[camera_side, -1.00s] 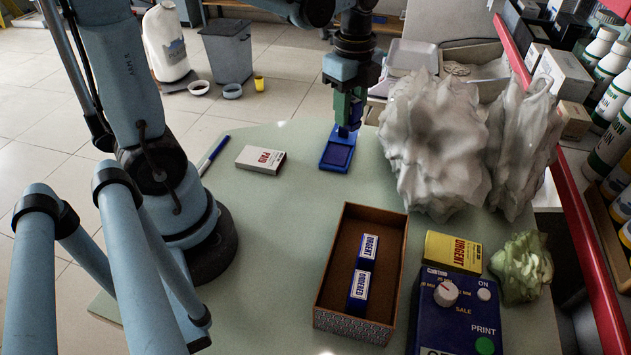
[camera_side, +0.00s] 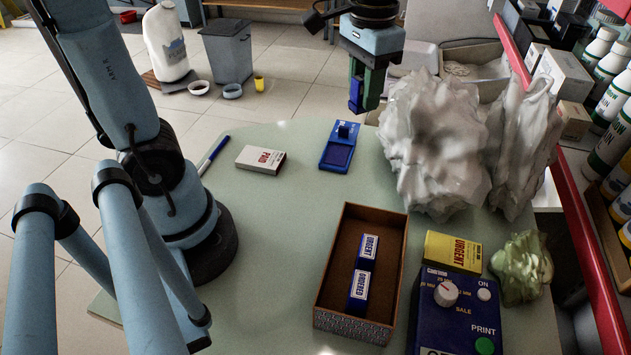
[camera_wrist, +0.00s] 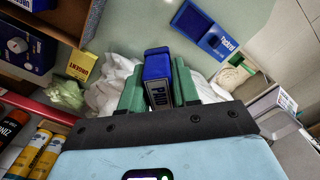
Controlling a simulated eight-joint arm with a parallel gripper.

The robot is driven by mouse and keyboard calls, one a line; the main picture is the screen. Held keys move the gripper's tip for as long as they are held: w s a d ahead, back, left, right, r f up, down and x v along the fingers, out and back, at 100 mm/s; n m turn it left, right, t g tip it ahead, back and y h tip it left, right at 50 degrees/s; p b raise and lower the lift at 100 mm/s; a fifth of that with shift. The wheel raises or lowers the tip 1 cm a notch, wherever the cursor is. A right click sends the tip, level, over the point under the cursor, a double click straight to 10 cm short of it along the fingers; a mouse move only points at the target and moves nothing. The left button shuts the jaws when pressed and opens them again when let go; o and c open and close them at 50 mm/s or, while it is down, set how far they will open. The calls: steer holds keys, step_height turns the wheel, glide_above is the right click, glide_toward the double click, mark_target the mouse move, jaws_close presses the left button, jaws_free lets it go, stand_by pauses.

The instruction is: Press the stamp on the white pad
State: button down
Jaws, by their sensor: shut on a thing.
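My gripper (camera_side: 365,103) is in the air above the far edge of the table, its green fingers shut on a blue stamp (camera_side: 355,96). In the wrist view the stamp (camera_wrist: 157,82), lettered PAID, sits between the two fingers of my gripper (camera_wrist: 158,72). A blue ink pad (camera_side: 338,157), open with a dark face, lies on the table below and to the left of my gripper; it also shows in the wrist view (camera_wrist: 192,21). I cannot make out a white pad for certain in either view.
An open brown box (camera_side: 322,317) holds two blue stamps. Large crumpled white lumps (camera_side: 432,145) stand close on the right. The table's left middle is clear.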

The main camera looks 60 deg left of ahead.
stand_by(0.5)
steer(key=shift+s+a+f+m, duration=0.1)
steer(key=shift+s+a+m, duration=0.15)
steer(key=shift+a, duration=0.2)
steer(key=s+a+f+m, duration=0.4)
steer(key=s+a+m, duration=0.2)
steer(key=a+m, duration=0.35)
steer(key=m, duration=1.3)
glide_above(250, 155)
step_height(250, 155, down, 4)
steer(key=shift+f, duration=3.1)
steer(key=shift+a+f, duration=0.1)
steer(key=shift+f, duration=0.5)
steer(key=shift+r, duration=3)
steer(key=shift+w, duration=0.1)
